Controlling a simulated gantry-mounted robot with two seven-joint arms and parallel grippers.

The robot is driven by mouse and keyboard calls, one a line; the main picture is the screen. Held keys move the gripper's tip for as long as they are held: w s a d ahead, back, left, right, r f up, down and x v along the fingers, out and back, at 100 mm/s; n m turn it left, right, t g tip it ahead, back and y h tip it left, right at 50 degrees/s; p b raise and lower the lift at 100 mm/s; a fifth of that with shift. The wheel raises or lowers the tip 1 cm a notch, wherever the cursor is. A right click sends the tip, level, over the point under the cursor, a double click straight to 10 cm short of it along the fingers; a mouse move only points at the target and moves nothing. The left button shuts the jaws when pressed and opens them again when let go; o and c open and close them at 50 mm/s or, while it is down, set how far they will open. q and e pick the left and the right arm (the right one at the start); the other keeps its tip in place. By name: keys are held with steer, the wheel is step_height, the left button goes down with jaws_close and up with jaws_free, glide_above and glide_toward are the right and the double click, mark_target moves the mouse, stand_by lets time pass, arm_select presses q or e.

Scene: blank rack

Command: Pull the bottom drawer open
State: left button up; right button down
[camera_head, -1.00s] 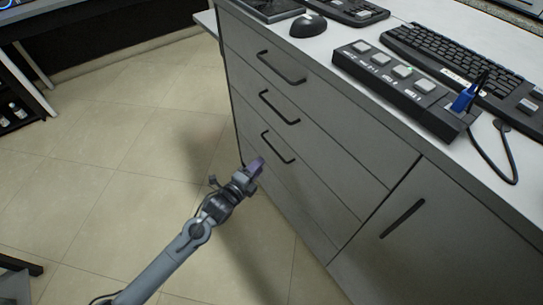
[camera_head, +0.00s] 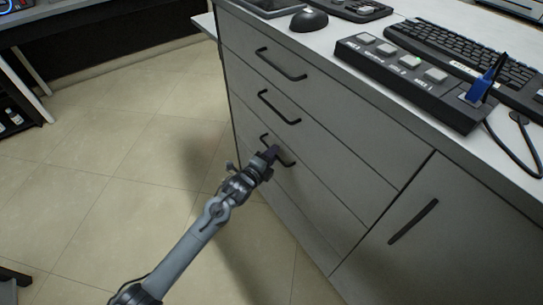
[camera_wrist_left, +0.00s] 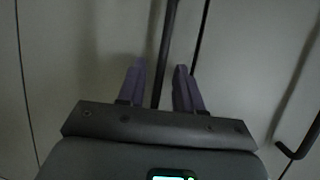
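The grey bottom drawer (camera_head: 315,200) is shut, its front flush with the cabinet. Its black bar handle (camera_head: 290,160) is partly hidden behind my left gripper (camera_head: 270,156). My left gripper's purple-grey fingers are at the handle. In the left wrist view, the left gripper (camera_wrist_left: 160,85) is open, with one finger on each side of the dark handle bar (camera_wrist_left: 168,35). A gap shows between the bar and each finger. My right gripper is in neither view.
The middle drawer's handle (camera_head: 279,108) and top drawer's handle (camera_head: 281,65) are above, both drawers shut. A cabinet door (camera_head: 440,245) is at right. The white countertop holds a button box (camera_head: 405,75), keyboard (camera_head: 465,50) and mouse (camera_head: 309,20). The tiled floor (camera_head: 125,150) at left is clear.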

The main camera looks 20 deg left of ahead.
arm_select(q)
steer(key=shift+c, duration=0.4)
jaws_close()
stand_by(0.9)
